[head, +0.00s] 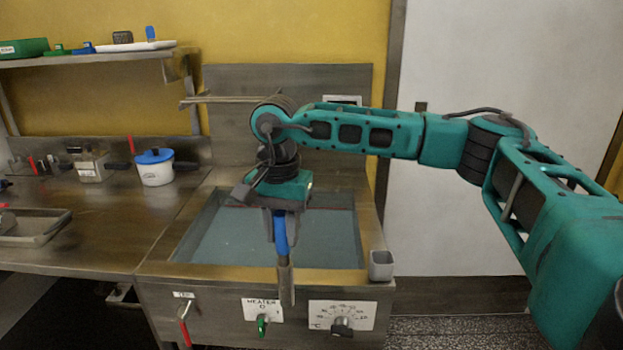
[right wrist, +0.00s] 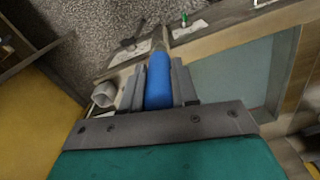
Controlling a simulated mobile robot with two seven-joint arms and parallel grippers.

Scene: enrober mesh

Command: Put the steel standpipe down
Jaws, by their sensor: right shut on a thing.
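The steel standpipe (head: 286,282) hangs upright below my right gripper (head: 279,214) in the head view, its grey tube in front of the basin's front rim. Its blue upper part (right wrist: 158,82) is between the two fingers in the right wrist view, and my right gripper (right wrist: 158,88) is shut on it. The standpipe's lower end seems clear of any surface, though its exact depth is hard to tell. My left gripper is not in view.
A steel basin (head: 205,228) with blue-grey liquid lies under my right arm. A small grey cup (head: 381,265) sits at its front right corner. A white pot with blue lid (head: 155,168) and a shallow tray (head: 35,228) stand on the left counter.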

